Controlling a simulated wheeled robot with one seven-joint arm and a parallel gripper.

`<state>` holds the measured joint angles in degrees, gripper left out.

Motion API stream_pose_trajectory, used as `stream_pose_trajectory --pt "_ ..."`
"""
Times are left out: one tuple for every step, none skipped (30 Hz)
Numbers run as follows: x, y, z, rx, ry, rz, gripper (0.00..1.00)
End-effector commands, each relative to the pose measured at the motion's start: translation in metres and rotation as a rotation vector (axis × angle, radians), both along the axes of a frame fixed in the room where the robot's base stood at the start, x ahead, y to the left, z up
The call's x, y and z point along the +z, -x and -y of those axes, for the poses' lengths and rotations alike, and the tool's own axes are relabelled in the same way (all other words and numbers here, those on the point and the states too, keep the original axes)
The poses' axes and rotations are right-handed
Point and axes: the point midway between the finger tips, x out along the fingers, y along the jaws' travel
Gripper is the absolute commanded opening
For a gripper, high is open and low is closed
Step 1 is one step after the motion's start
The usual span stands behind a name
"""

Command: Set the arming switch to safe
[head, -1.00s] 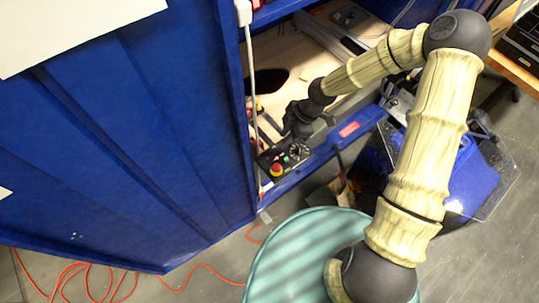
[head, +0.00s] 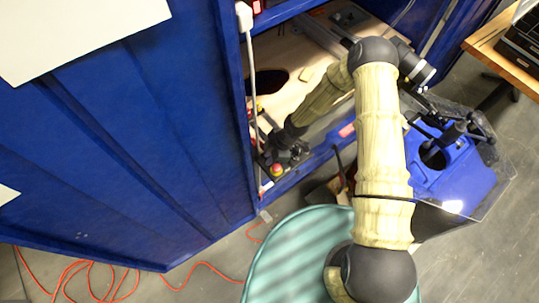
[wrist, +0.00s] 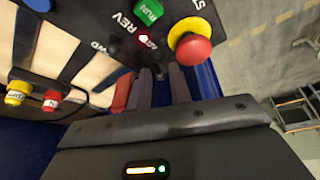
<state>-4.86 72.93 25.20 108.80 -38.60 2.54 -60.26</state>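The black control panel (wrist: 88,22) fills the top of the wrist view, with REV and RUN labels and a partly hidden label starting "AR".
A red mushroom button (wrist: 193,50) on a yellow base sits right of the fingers; it also shows in the head view (head: 277,169). A green RUN button (wrist: 148,12) is above. Yellow and red plugs (wrist: 18,92) are at left. The blue cabinet wall (head: 130,130) stands left of the arm.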

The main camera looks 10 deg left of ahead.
Motion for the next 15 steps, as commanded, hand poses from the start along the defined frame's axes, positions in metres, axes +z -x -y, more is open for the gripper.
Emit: stream_pose_trajectory --pt "-0.0001 0.0 -0.0002 0.0 0.0 0.0 0.21" --pt "-0.0001 0.0 -0.0002 0.0 0.0 0.0 0.21" --pt "-0.0001 0.0001 -0.0002 0.0 0.0 0.0 0.21" --pt "-0.0001 0.0001 -0.0003 0.001 0.0 0.0 0.21" --pt "-0.0001 0.0001 -0.0003 0.001 0.0 0.0 0.21" --pt "0.0 0.0002 -0.0004 0.001 0.0 0.0 0.17" --pt "0.0 0.0004 -0.0007 0.001 0.0 0.0 0.11" --pt "0.0001 0.0004 -0.0008 0.002 0.0 0.0 0.05" --pt "0.0 0.0006 -0.0009 0.002 0.0 0.0 0.0" --pt "0.0 0.0006 -0.001 0.002 0.0 0.0 0.0" --pt "0.0 0.0007 -0.001 0.002 0.0 0.0 0.0" --pt "0.0001 0.0007 -0.0011 0.002 0.0 0.0 0.0" --pt "0.0001 0.0007 -0.0011 0.003 0.0 -0.001 0.0" --pt "0.0 0.0007 -0.0011 0.003 0.0 -0.001 0.0" --pt "-0.0001 0.0004 -0.0014 0.003 0.003 -0.004 0.0"
